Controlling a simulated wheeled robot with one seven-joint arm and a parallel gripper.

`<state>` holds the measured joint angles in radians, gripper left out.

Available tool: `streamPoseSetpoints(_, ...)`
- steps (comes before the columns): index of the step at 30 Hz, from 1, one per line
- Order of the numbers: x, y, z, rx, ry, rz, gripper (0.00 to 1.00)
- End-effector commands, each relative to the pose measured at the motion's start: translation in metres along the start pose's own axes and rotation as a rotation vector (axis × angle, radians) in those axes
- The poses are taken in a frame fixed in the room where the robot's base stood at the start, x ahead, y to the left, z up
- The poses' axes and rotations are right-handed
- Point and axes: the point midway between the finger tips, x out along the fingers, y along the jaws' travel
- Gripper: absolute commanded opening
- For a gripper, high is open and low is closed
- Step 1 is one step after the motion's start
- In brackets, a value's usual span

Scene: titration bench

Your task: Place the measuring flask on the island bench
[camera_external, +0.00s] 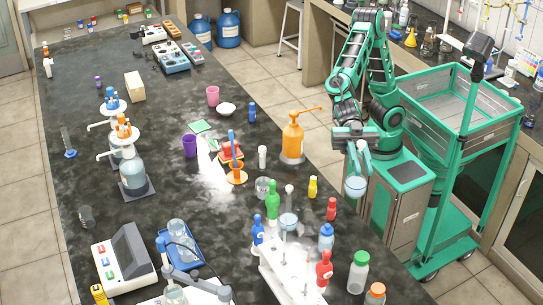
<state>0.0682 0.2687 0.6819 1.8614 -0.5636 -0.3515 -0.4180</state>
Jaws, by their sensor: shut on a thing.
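The measuring flask (355,187), with a round clear bulb and pale bluish contents, hangs upright from my gripper (358,163). The green and grey fingers are shut around its upper part, and the neck is mostly hidden between them. The flask appears in front of my green and grey base, right of the long island bench (110,235). The bench has a dark, marbled top. Its right edge runs diagonally, and the flask appears just beyond it. I cannot tell the flask's exact height.
Near the bench's right edge stand an orange pump bottle (292,137), a yellow bottle (312,187), a red bottle (331,209) and another narrow-necked flask (289,221). A white rack (285,270) is in front. Bare top shows in the left middle. A green cart (455,120) stands at right.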

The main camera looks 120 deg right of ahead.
Motion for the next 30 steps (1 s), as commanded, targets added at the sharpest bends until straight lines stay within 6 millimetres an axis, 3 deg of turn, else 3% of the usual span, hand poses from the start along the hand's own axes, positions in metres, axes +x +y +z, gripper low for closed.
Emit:
streamPoseSetpoints(1, 0.009, -0.020, -0.003, -0.003, 0.001, -0.010, 0.00)
streamPoseSetpoints(3, 0.018, -0.041, -0.005, -0.002, 0.001, -0.014, 0.00)
streamPoseSetpoints(15, 0.049, -0.157, -0.026, -0.002, 0.002, -0.038, 0.00)
streamPoseSetpoints(24, 0.053, -0.210, -0.040, 0.000, 0.001, -0.053, 0.00)
streamPoseSetpoints(30, 0.053, -0.207, 0.015, 0.004, -0.007, -0.051, 0.00)
